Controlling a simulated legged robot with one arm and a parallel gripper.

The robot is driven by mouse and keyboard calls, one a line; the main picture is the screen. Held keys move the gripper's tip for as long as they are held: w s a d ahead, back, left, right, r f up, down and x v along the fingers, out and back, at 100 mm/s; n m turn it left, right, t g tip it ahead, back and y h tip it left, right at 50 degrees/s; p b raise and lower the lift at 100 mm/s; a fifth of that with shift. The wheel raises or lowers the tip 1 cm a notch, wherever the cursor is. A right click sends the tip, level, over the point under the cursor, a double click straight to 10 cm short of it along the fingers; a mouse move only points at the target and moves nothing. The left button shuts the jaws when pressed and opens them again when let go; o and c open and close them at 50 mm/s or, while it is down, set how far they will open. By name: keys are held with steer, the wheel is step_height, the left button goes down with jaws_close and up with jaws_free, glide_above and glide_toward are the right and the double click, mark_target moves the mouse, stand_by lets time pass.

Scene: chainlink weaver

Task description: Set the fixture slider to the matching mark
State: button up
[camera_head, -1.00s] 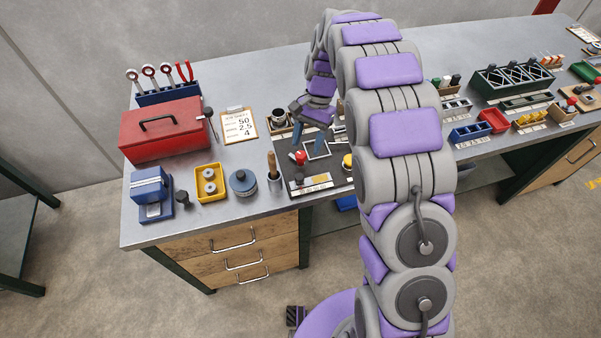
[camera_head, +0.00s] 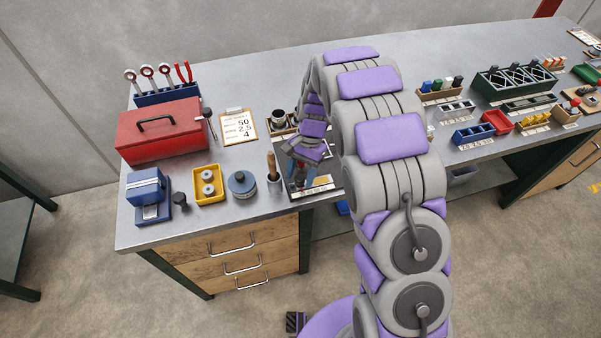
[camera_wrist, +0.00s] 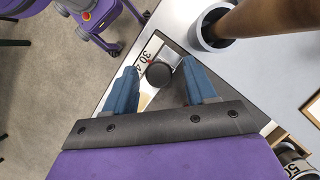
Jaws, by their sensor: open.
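The fixture is a dark plate with a pale scale strip (camera_head: 316,190) along its front edge, near the front of the bench. My gripper (camera_head: 300,170) is over it and hides most of it. In the wrist view, my gripper (camera_wrist: 159,67) is open, with its two blue fingers on either side of a round black knob (camera_wrist: 158,73). I cannot tell whether either finger touches the knob. Scale numbers, "30" among them, and a small red mark show just beyond the knob. The job sheet (camera_head: 239,127) on the bench reads 50, 2.5 and 4.
A wooden-handled tool (camera_head: 272,166) stands in a grey cup (camera_head: 275,185) close left of the fixture; its handle also looms in the wrist view (camera_wrist: 262,18). A blue round container (camera_head: 242,183), yellow tray (camera_head: 209,197) and red toolbox (camera_head: 162,143) stand farther left.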

jaws_close()
stand_by(0.3)
steer(key=shift+w+d+p, duration=0.2)
steer(key=shift+d+p, duration=0.05)
steer(key=shift+d, duration=0.5)
steer(key=shift+w+d+p, duration=0.25)
steer(key=shift+d+p, duration=0.05)
steer(key=shift+d, duration=0.5)
steer(key=shift+w+d+p, duration=0.2)
steer(key=shift+d+p, duration=0.05)
steer(key=shift+d, duration=0.5)
steer(key=shift+c, duration=1.7)
jaws_free()
steer(key=o, duration=0.3)
steer(key=shift+a, duration=0.25)
steer(key=shift+o, duration=0.2)
